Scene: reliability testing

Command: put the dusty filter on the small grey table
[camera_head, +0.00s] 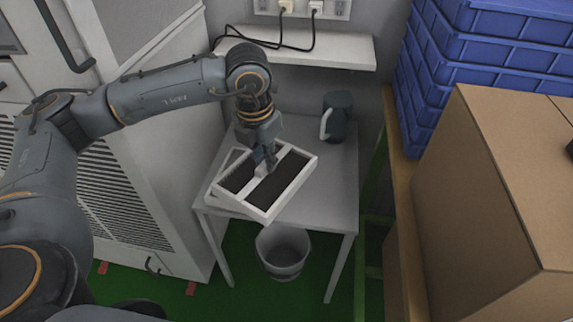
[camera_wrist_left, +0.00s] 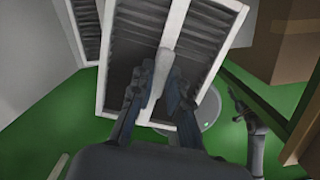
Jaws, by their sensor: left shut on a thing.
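My left gripper (camera_head: 264,160) is shut on the white middle bar of a filter (camera_head: 277,184), a white frame with two dark pleated panels. The left gripper also shows in the left wrist view (camera_wrist_left: 163,82), its fingers on either side of the bar of the filter (camera_wrist_left: 205,48). The filter is tilted over the small grey table (camera_head: 333,178); I cannot tell whether it touches the table. A second white-framed filter (camera_head: 222,197) lies partly hidden beneath it on the left. A grey arm part, probably my right gripper (camera_wrist_left: 240,108), shows in the left wrist view, its fingers unclear.
A dark mug with a white handle (camera_head: 338,117) stands at the table's back right. A bin (camera_head: 283,253) stands on the green floor below its front edge. A white cabinet (camera_head: 165,160) borders the left. Blue crates (camera_head: 480,60) and a cardboard box (camera_head: 480,180) are on the right.

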